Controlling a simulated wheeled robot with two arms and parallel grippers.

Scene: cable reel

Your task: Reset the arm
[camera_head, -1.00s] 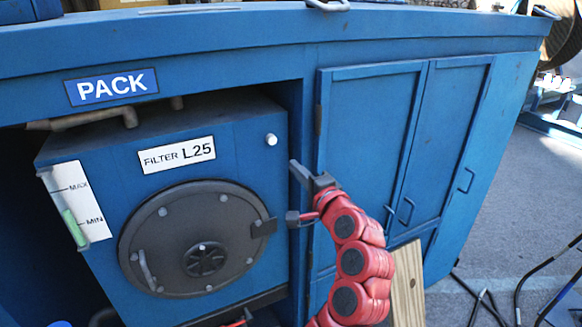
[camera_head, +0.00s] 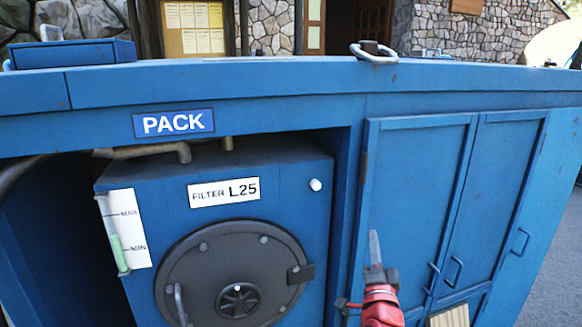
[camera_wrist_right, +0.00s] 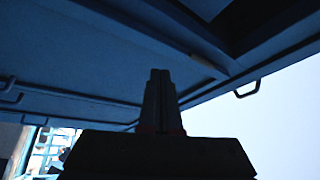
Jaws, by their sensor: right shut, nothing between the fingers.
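My right gripper (camera_head: 374,247) shows in the head view, in front of the blue cabinet doors and right of the filter unit. Its fingers are together, point up and hold nothing. In the right wrist view the shut fingers (camera_wrist_right: 160,88) stand up dark in the middle, with blue panels behind them. Only the red end of my right arm shows, at the bottom edge of the head view. My left gripper is in neither view.
The blue housing holds a filter unit (camera_head: 265,190) with a round dark hatch (camera_head: 239,268), under a PACK sign (camera_head: 173,123). Cabinet doors (camera_head: 418,190) with handles stand to the right. A metal ring (camera_head: 374,53) sits on the top edge. Grey pavement (camera_head: 562,275) is clear at far right.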

